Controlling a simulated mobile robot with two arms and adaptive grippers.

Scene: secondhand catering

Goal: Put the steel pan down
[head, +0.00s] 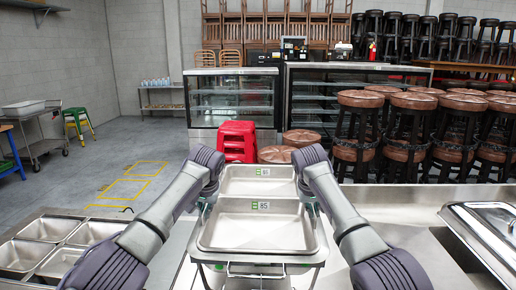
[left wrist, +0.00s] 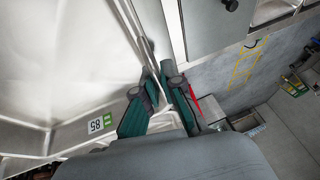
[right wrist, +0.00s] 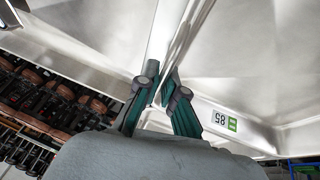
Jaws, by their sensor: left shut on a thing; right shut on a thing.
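The steel pan (head: 258,233), a shallow rectangular one with a green-and-white 85 label on its far wall, is in the middle of the head view. It also shows in the left wrist view (left wrist: 60,60) and the right wrist view (right wrist: 260,60). My left gripper (left wrist: 160,78) is shut on its left rim. My right gripper (right wrist: 160,85) is shut on its right rim. In the head view my wrists hide the fingertips. The pan looks level and empty. I cannot tell whether its underside touches anything.
A second labelled pan (head: 258,182) lies just beyond. Several empty pans sit in a counter (head: 47,243) at left. A steel worktop (head: 390,203) and a handled lid (head: 485,235) are at right. Red stools (head: 237,140) and glass cabinets (head: 232,97) stand behind.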

